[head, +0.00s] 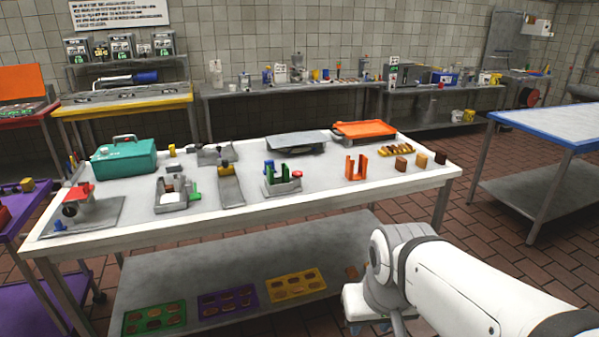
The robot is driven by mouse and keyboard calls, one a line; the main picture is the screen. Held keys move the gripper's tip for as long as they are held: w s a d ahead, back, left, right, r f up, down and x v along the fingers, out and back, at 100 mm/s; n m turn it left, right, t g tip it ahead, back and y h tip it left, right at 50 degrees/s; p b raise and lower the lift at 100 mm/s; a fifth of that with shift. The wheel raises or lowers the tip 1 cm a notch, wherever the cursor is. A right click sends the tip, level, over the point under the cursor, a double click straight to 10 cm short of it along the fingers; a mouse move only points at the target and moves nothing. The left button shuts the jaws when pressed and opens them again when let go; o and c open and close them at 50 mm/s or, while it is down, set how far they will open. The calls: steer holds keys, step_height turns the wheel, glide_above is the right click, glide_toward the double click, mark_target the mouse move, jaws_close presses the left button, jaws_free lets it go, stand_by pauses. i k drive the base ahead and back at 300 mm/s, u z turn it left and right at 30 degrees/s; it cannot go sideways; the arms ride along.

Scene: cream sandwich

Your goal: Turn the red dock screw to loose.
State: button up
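A small red knob (297,174) sits on the right side of a grey dock (283,186) with green upright guides, near the front middle of the white table. It looks like the dock screw; its turn position is too small to read. Another red part (78,191) sits over a dark round piece on a grey plate at the table's left end. My gripper (369,329) is at the bottom edge, low in front of the table and well apart from the dock. Small blue and green bits show there, but its fingers are mostly cut off or hidden.
The white table (330,190) also holds a teal toolbox (124,158), an orange-lidded case (363,131), an orange bracket (355,167) and small blocks. Its lower shelf (215,270) holds coloured trays. A blue-edged table (560,125) stands right. Floor between the tables is clear.

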mark_target(297, 173)
steer(key=z, duration=0.1)
steer(key=i, duration=0.95)
steer(key=u, duration=0.05)
